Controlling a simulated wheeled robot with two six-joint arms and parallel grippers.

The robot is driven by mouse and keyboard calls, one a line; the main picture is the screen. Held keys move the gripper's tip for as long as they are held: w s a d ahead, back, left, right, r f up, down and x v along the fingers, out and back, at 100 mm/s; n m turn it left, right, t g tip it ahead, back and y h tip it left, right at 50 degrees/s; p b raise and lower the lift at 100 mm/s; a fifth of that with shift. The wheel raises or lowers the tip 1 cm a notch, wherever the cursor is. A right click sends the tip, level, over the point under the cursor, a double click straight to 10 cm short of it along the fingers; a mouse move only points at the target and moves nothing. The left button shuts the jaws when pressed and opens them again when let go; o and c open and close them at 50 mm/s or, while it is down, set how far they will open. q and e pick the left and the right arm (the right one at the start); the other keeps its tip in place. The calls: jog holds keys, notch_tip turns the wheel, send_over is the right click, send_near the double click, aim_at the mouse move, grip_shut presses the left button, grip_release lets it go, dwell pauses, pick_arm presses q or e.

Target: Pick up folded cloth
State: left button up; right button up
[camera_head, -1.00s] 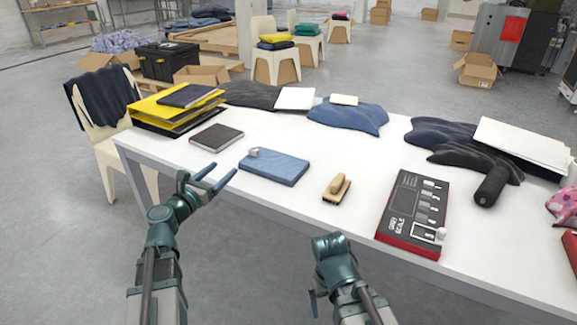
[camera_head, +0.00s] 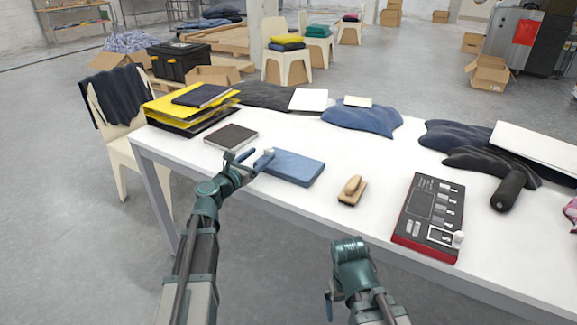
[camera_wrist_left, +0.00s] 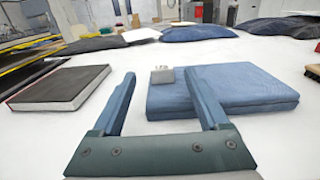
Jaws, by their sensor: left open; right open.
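The folded blue cloth (camera_head: 294,167) lies flat on the white table near its front edge, with a small grey block (camera_head: 269,152) on its left end. It also shows in the left wrist view (camera_wrist_left: 240,86), with the grey block (camera_wrist_left: 162,75) at its far left corner. My left gripper (camera_head: 256,157) is open at the cloth's left end. In the wrist view the right finger overlaps the cloth and the left finger is over bare table; whether they touch the cloth I cannot tell. My right gripper (camera_head: 329,303) is in front of the table, away from the cloth.
A dark notebook (camera_head: 231,137) lies left of the cloth. A wooden brush (camera_head: 352,190) lies to its right, then a red and black panel (camera_head: 428,216). Bare table (camera_head: 390,165) shows between.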

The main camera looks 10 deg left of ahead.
aim_at(268, 152)
pick_arm(q)
jog(key=shift+f+b+x, duration=0.2)
jog(key=shift+x, duration=1.15)
jog(key=shift+f+b+x, duration=0.15)
jog(key=shift+f+x, duration=0.05)
jog(key=shift+x, duration=1.2)
jog(key=shift+s, duration=0.15)
grip_shut()
